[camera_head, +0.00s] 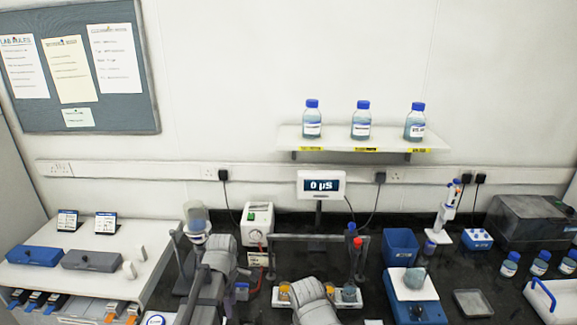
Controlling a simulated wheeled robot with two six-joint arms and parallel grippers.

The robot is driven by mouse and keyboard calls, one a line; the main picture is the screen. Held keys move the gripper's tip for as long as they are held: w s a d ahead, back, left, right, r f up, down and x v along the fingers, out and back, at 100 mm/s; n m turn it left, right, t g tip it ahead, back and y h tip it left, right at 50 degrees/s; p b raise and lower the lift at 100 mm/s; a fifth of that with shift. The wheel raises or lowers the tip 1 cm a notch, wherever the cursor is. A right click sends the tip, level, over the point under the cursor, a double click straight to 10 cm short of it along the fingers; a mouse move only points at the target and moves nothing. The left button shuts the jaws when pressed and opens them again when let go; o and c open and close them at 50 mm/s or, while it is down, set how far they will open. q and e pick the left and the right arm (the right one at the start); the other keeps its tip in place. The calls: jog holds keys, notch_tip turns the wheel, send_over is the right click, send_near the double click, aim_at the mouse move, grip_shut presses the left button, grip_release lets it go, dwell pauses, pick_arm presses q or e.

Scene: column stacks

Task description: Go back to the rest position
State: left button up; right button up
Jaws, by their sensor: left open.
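My left gripper (190,240) is open, near the left end of the dark bench. A clear, pale jar-like container (196,219) shows right at its far end; I cannot tell whether they touch. My grey left arm link stands just to the right of the gripper. A grey rounded link of my right arm comes in at the bottom middle, in front of a white tray with small amber and dark vessels (348,293). The jaws of my right gripper do not show.
A meter (321,185) reads 0 µS. Three blue-capped bottles stand on the wall shelf (362,139). A blue bin (400,247), a blue-based device (414,309) and a pipette stand (440,234) are on the right. A white side table (130,247) is on the left.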

pick_arm(q)
jog(key=s+d+f+m+b, duration=0.3)
jog(key=s+d+m, duration=0.2)
jog(key=m, duration=0.5)
jog(key=s+d+f+m+y+b, duration=0.1)
jog(key=s+d+f+m+b, duration=0.3)
jog(key=s+m, duration=0.5)
jog(key=shift+d+m, duration=0.75)
jog(key=shift+m, duration=0.45)
